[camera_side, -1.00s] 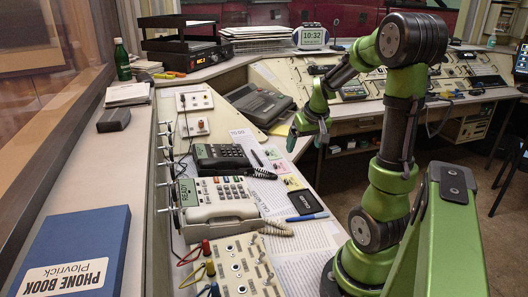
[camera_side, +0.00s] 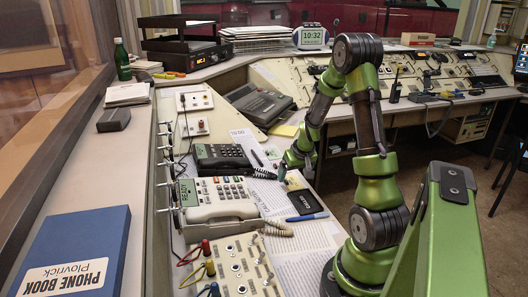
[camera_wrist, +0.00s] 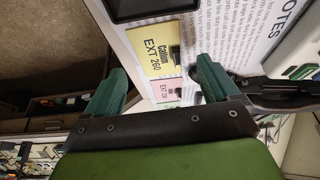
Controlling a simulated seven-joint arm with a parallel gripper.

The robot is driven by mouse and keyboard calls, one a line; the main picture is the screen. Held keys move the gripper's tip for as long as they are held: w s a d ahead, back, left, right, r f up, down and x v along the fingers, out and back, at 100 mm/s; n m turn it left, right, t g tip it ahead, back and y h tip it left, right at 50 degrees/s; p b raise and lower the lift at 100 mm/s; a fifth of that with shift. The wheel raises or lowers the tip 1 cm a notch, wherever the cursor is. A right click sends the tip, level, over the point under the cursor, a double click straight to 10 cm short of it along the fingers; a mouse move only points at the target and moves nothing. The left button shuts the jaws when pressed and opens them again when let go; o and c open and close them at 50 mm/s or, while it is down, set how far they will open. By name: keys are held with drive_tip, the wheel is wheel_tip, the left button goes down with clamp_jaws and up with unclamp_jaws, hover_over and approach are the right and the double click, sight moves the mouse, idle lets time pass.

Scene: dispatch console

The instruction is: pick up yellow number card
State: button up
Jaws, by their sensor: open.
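The yellow number card (camera_wrist: 160,50), printed "Callum EXT 260", lies flat on the printed sheets in the wrist view, beyond my fingertips. A small dark clip or tab shows at its right edge. In the side view, my gripper (camera_side: 283,172) is low over the desk by the row of cards, and the yellow card is largely hidden around it. In the wrist view, my gripper (camera_wrist: 158,82) has its two green fingers apart, with nothing held between them. A pink number card (camera_wrist: 168,89) shows between the fingers, nearer to me than the yellow one.
A blue pen (camera_side: 307,217), a beige telephone (camera_side: 220,203) and a black telephone (camera_side: 222,158) are nearby. A yellow pad (camera_side: 284,130) lies behind my gripper. Printed sheets (camera_side: 305,240) leave flat room in front.

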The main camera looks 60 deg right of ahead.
drive_tip(key=shift+x, duration=1)
drive_tip(key=shift+w, duration=0.1)
drive_tip(key=c, duration=1.2)
drive_tip(key=shift+r, duration=0.15)
